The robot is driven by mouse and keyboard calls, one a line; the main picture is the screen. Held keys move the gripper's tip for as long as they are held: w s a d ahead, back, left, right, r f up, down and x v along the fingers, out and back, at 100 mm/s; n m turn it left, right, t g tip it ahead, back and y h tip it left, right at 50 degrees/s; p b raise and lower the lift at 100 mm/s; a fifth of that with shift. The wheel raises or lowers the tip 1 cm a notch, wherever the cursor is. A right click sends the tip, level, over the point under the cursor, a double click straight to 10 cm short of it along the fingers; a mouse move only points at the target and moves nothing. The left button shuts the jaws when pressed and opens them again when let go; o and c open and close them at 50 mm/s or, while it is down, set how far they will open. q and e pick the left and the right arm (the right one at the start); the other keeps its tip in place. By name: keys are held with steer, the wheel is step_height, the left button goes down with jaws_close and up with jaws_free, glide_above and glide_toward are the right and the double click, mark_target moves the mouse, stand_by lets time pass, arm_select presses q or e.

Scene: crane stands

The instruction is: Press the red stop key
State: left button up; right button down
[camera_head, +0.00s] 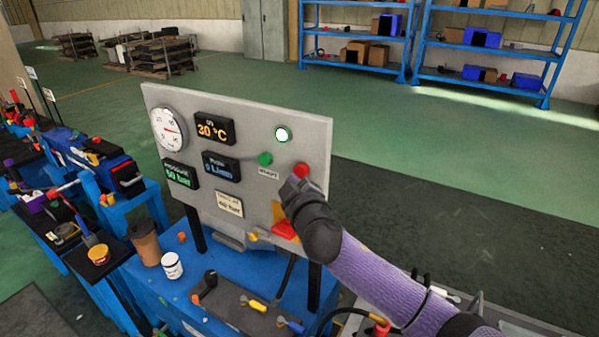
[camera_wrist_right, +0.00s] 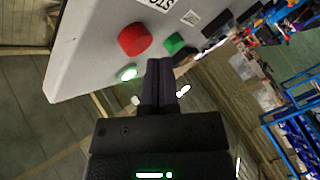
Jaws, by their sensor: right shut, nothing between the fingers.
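The red stop key (camera_head: 301,170) is a round red button at the right side of a grey upright panel (camera_head: 255,110). In the head view its lower part is hidden behind my right gripper (camera_head: 293,187). In the right wrist view the red stop key (camera_wrist_right: 135,39) stands out from the panel, beside the shut fingertips (camera_wrist_right: 160,64). A gap shows between them in that picture; I cannot tell the depth. The right gripper is shut and empty. A label by the key is cut off. My left gripper is not in view.
A green button (camera_head: 265,159) is left of the red key, with a lit white lamp (camera_head: 281,134) above. A gauge (camera_head: 169,129) and displays fill the panel's left. A red part (camera_head: 285,230) sits lower. A blue bench (camera_head: 150,290) holds a brown cup (camera_head: 145,243) and a white jar (camera_head: 172,266).

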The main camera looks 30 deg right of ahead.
steer(key=shift+d, duration=0.1)
steer(key=shift+w+d, duration=0.25)
steer(key=shift+d, duration=0.05)
steer(key=shift+w+d, duration=0.25)
steer(key=shift+d, duration=0.2)
stand_by(0.7)
steer(key=shift+s+a, duration=0.1)
steer(key=shift+a, duration=0.05)
steer(key=shift+s+a, duration=0.4)
steer(key=shift+a, duration=0.25)
steer(key=a, duration=0.1)
steer(key=s+a+p, duration=0.1)
steer(key=a, duration=0.1)
steer(key=s+a, duration=0.1)
steer(key=shift+s+a, duration=0.2)
steer(key=shift+s, duration=0.05)
